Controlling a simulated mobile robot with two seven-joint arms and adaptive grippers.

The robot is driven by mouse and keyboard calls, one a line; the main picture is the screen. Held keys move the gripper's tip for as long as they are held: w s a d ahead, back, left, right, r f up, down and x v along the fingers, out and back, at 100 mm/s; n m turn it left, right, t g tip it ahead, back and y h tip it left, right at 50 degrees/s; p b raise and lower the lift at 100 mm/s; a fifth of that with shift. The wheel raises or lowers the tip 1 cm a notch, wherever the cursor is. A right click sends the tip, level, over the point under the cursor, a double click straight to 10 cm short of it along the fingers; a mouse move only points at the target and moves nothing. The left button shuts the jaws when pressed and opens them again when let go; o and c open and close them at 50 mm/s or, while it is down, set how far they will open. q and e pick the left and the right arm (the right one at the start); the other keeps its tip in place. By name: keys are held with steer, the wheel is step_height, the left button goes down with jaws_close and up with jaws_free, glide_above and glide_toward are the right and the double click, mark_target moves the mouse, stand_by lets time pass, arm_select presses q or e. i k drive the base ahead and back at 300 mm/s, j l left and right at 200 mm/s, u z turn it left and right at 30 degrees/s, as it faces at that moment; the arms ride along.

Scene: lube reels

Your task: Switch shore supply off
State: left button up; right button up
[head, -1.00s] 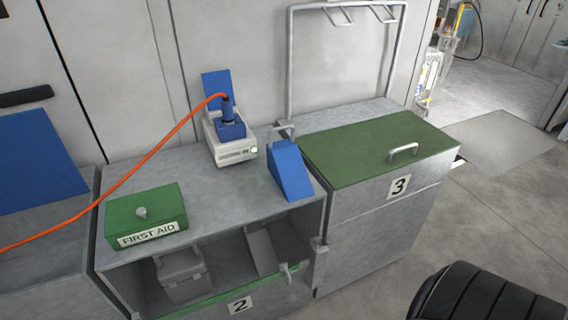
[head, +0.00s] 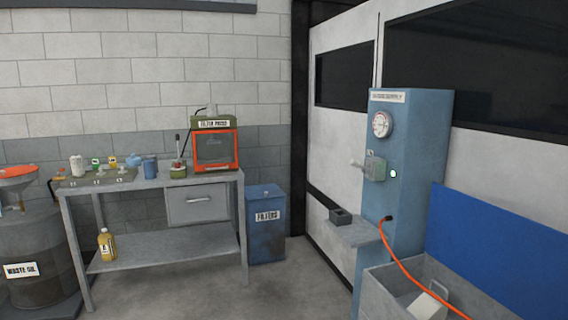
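The shore supply (head: 413,160) is a tall blue cabinet against the white wall panels, right of centre in the head view. Its top label is small and hard to read. A round gauge (head: 382,124) sits near its top. Below the gauge is a grey-green switch box (head: 375,168) with a lever (head: 357,164) sticking out to the left. A green light (head: 393,174) glows beside the box. An orange cable (head: 405,268) is plugged in low on the cabinet and runs down to the right. Neither of my grippers is in view.
A grey workbench (head: 150,183) with a filter press (head: 215,146) stands at the left. A blue filters bin (head: 265,225) and a waste oil drum (head: 35,255) stand on the floor. A small shelf (head: 357,234) juts from the cabinet. Open floor lies in the middle.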

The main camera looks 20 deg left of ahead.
mark_target(354, 163)
steer(key=i+u, duration=0.15)
steer(key=i, duration=0.35)
steer(key=i+l+u, duration=0.15)
steer(key=i, duration=0.3)
steer(key=i+l+u, duration=0.15)
steer(key=i, duration=0.35)
